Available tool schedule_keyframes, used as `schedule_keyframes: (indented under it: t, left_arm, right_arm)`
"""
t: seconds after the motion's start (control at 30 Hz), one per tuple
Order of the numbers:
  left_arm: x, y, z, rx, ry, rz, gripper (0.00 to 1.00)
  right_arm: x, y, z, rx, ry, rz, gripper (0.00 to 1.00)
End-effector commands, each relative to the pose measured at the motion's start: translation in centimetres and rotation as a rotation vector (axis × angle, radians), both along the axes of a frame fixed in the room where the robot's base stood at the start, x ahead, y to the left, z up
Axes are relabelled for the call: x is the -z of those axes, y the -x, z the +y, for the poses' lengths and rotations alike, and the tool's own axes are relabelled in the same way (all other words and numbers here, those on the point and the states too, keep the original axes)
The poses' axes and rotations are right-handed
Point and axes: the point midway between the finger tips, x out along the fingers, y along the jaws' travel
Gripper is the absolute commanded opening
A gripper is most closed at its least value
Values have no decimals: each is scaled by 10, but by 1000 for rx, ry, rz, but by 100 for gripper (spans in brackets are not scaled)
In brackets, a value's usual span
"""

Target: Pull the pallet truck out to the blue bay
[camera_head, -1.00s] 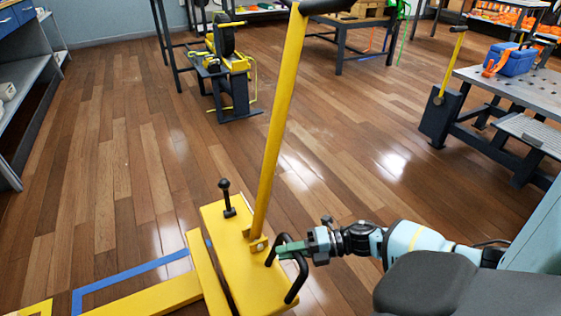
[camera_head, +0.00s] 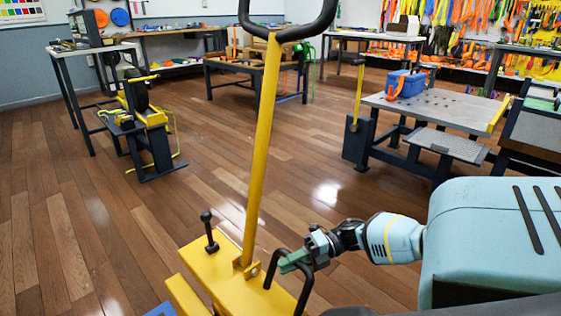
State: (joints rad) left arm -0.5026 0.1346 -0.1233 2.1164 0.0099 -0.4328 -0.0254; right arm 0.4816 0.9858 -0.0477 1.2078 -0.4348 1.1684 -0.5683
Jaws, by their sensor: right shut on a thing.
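The yellow pallet truck (camera_head: 228,284) is at the bottom of the head view, with its upright yellow pole (camera_head: 262,150) and black loop handle (camera_head: 290,32) at the top. A black knobbed lever (camera_head: 208,230) stands on its body. My right gripper (camera_head: 290,262) is shut on the black grab handle (camera_head: 304,288) at the truck's right side. A bit of blue floor marking (camera_head: 161,310) shows at the bottom edge; the rest of the bay is out of view. My left gripper is not in view.
A yellow and dark machine stand (camera_head: 148,135) is at the left. A perforated metal table (camera_head: 435,108) with a blue toolbox (camera_head: 405,84) is at the right. A dark wooden-topped table (camera_head: 255,72) stands further back. The wooden floor (camera_head: 310,150) between them is clear.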

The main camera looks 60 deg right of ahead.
Motion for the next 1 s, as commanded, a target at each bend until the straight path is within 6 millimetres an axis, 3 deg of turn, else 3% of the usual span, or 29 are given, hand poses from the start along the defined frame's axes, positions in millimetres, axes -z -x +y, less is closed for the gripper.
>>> schedule_keyframes:
  t: [0.33, 0.37, 0.53, 0.83, 1.0]
  left_arm:
    - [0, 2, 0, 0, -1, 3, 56]
    - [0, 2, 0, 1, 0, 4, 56]
    - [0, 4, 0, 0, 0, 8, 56]
    - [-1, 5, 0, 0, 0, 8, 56]
    - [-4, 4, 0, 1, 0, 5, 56]
  right_arm:
    - [-1, 0, -7, 8, 9, 0, 0]
    - [-1, 0, -7, 8, 9, 0, 21]
    - [-1, 0, -6, 7, 8, 1, 41]
    - [-1, 2, -6, 4, 5, 2, 41]
    - [-4, 13, -20, 6, 6, 4, 41]
